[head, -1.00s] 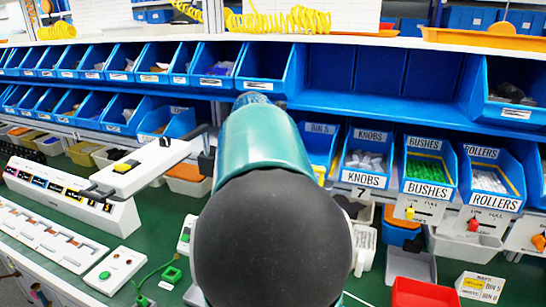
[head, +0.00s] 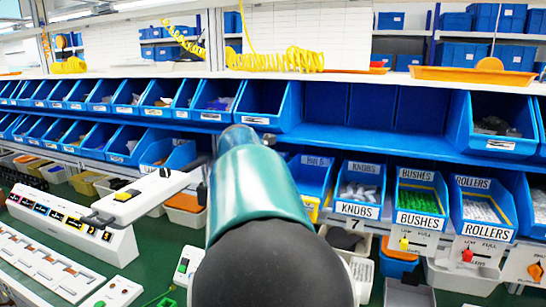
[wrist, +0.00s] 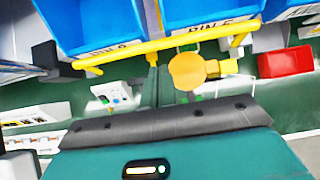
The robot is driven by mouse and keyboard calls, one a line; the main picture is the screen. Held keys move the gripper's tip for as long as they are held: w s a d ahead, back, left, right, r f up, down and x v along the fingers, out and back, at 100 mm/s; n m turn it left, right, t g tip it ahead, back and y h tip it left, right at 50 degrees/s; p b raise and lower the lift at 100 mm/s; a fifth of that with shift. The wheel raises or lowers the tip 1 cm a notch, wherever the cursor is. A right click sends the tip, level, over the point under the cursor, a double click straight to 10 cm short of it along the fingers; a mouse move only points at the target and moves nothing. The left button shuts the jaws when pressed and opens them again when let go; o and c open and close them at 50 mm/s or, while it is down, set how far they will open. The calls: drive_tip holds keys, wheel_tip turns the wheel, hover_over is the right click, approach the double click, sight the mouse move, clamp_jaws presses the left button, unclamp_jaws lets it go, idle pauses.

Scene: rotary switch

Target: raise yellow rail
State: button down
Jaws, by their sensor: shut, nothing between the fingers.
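The yellow rail (wrist: 150,47) runs across the wrist view in front of the blue bins, slanting up to the right, with bent ends. In the head view only a small yellow piece (head: 311,209) shows beside my arm; it may be part of the rail. My gripper (wrist: 152,68) is shut and empty. Its narrow fingers point up towards the middle of the rail in the wrist view; whether they touch it I cannot tell. In the head view my arm hides the gripper and most of the rail.
A blue bin (wrist: 88,22) and another blue bin (wrist: 208,10) stand behind the rail. A round yellow-orange part (wrist: 187,71) hangs just below it. A red box (wrist: 285,62) stands to the right. A white lever arm (head: 140,197) is left of my arm in the head view.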

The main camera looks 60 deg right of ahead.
drive_tip(key=d+r, duration=0.5)
drive_tip(key=r, duration=0.3)
drive_tip(key=shift+w, duration=0.3)
drive_tip(key=shift+w, duration=0.1)
drive_tip(key=w+a+f+m+t+y, duration=0.1)
drive_tip(key=w+a+f+m, duration=0.15)
drive_tip(key=a, duration=0.75)
drive_tip(key=w+a+f+m+t+y, duration=0.15)
drive_tip(key=a+m, duration=0.25)
drive_tip(key=a, duration=0.6)
drive_tip(key=w+a+f+m+t+y, duration=0.1)
drive_tip(key=a+f+m+t+y, duration=0.2)
drive_tip(key=a, duration=0.7)
drive_tip(key=s+a+f+m, duration=0.3)
drive_tip(key=a+f, duration=0.1)
drive_tip(key=a, duration=0.3)
drive_tip(key=s+a+f+m+y, duration=0.1)
drive_tip(key=s+a+f+m, duration=0.3)
drive_tip(key=a, duration=0.3)
drive_tip(key=s+a+f+m+g+y, duration=0.1)
drive_tip(key=s+a+f+m, duration=0.2)
drive_tip(key=a, duration=0.4)
drive_tip(key=shift+s+a+f, duration=0.15)
drive_tip(key=shift+s+f, duration=0.1)
drive_tip(key=shift+f, duration=0.2)
